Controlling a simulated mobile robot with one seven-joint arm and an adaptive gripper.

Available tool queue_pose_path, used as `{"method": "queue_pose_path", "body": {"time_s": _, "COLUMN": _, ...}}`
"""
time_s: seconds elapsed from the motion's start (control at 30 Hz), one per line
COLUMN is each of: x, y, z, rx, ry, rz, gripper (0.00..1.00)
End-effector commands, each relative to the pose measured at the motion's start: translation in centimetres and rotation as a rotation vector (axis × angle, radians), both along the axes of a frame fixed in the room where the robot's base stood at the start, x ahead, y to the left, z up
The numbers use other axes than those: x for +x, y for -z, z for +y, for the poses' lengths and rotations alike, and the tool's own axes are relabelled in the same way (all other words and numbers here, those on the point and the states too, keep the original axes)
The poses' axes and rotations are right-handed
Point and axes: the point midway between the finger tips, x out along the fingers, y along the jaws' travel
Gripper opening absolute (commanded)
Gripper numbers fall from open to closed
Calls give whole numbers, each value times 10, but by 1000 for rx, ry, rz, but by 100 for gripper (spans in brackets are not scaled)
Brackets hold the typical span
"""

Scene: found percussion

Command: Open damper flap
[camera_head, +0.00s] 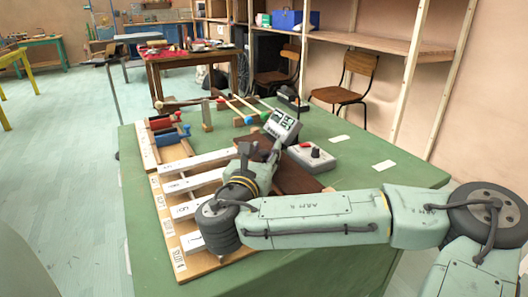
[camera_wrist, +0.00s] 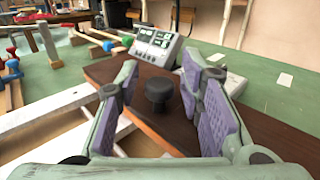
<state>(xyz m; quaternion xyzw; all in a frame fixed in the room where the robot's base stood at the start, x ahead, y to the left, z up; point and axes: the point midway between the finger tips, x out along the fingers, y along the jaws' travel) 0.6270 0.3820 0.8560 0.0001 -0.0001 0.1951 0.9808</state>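The damper flap looks like a dark brown wooden board (camera_wrist: 140,74) with a black round knob (camera_wrist: 159,90) standing on it. In the head view, the brown board (camera_head: 297,181) lies on the green table, partly hidden by my arm. My gripper (camera_wrist: 163,108) is open, its purple-padded fingers spread on either side of the knob in the wrist view. The knob shows in the gap beyond the fingers, and I see no contact. In the head view, my gripper (camera_head: 268,152) is over the board, and the knob is hidden.
White bars (camera_head: 194,181) on a wooden frame lie left of the board. The table's right side (camera_head: 352,172) is mostly clear.

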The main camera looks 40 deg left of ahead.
Motion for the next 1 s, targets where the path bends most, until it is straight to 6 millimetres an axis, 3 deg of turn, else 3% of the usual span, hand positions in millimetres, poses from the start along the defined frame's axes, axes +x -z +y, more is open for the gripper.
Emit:
{"method": "queue_pose_path", "body": {"time_s": 0.47, "x": 0, "y": 0, "z": 0, "rx": 0, "ry": 0, "rz": 0, "gripper": 0}}
{"method": "queue_pose_path", "body": {"time_s": 1.0, "x": 0, "y": 0, "z": 0, "rx": 1, "ry": 1, "rz": 1, "gripper": 0}}
